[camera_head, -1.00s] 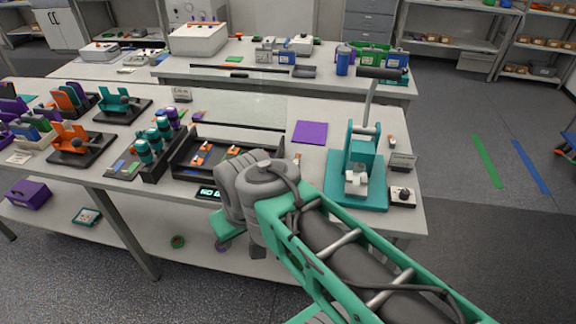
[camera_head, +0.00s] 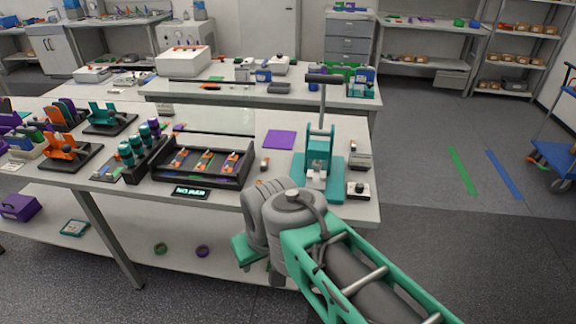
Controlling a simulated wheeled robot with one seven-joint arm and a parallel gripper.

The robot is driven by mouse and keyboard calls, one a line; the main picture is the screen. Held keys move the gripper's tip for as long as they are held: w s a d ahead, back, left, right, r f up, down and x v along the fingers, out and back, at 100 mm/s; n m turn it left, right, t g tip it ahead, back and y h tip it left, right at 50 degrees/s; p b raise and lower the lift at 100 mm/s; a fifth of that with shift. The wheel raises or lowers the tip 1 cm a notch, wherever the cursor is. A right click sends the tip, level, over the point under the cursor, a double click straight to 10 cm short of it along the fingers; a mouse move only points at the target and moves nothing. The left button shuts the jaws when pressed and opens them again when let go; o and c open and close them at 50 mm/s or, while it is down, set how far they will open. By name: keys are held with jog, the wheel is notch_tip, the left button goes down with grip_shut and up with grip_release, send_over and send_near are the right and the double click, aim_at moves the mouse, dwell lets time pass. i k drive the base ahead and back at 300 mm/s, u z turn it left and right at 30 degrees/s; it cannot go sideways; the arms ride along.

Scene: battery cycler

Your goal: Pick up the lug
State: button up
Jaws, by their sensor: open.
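I cannot single out a lug for sure. A small orange-and-pale part (camera_head: 265,163) lies on the near table between the black tray and the teal press; it is too small to identify. The black tray (camera_head: 158,174) holds several small orange and white pieces, also too small to name. My arm crosses the lower right of the view, with its grey joint in front of the table's near edge.
A teal lever press (camera_head: 319,150) stands at the table's right end, beside a small box with a knob (camera_head: 358,190). A purple mat (camera_head: 279,139) lies behind. Orange and teal fixtures fill the left. Rings lie on the lower shelf. The floor on the right is open.

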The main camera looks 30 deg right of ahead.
aim_at(264, 164)
jog(key=z, duration=0.5)
jog(key=i, duration=1)
jog(key=u, duration=0.1)
jog(key=k, duration=0.5)
jog(key=u, duration=2.1)
jog(key=i, duration=1.45)
jog(key=z, duration=2.35)
